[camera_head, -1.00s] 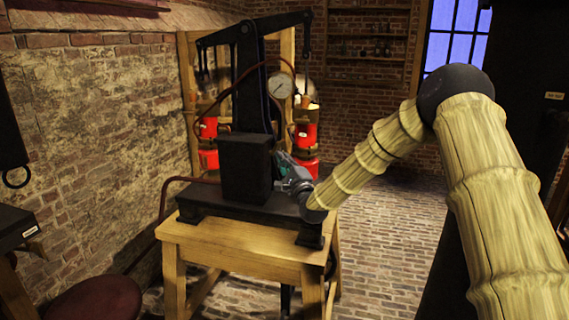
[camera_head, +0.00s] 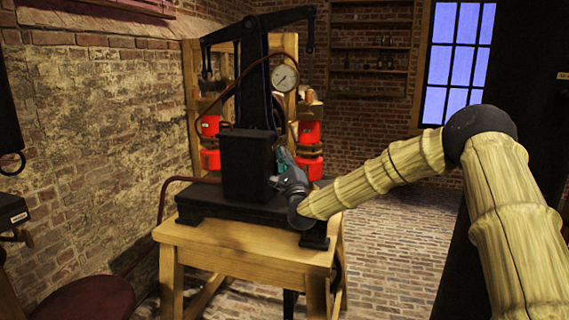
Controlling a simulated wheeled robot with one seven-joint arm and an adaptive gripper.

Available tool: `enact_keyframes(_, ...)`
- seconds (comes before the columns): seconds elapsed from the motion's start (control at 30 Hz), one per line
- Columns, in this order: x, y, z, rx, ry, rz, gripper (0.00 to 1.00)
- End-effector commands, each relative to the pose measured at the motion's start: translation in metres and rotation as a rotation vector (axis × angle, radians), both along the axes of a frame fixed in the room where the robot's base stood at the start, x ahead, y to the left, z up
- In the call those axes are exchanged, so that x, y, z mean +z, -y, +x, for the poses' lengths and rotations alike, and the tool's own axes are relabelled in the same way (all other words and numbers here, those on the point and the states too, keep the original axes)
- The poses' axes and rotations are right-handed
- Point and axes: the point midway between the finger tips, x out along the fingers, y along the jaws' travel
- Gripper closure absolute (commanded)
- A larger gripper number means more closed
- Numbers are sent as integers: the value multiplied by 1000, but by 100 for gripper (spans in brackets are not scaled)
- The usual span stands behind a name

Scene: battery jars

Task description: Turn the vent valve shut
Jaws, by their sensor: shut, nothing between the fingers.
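A black pump-like machine (camera_head: 247,165) with a tall column and a curved top arm stands on a wooden table (camera_head: 250,246). A round white pressure gauge (camera_head: 284,77) sits on its right side with a dark red hose. My gripper (camera_head: 281,168) is at the right face of the machine's black block, below the gauge. It is small in the picture and shut, and nothing shows in it. I cannot make out the vent valve; it may be hidden behind my gripper and wrist. Whether my gripper touches the machine I cannot tell.
Red jars (camera_head: 309,133) stand in a wooden frame behind the machine. A dark red round stool top (camera_head: 92,299) is at the lower left. A brick wall runs along the left. The brick floor (camera_head: 400,245) right of the table is clear.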

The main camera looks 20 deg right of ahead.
Motion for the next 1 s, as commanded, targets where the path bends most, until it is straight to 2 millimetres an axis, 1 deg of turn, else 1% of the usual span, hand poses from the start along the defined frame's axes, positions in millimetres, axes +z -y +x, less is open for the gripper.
enact_keyframes(0.03, -4, -1, 0, 1, 9, 11, 100)
enact_keyframes(0.6, -7, -6, 4, -1, 91, 133, 100)
enact_keyframes(1.0, -5, -10, 6, -1, 149, 217, 100)
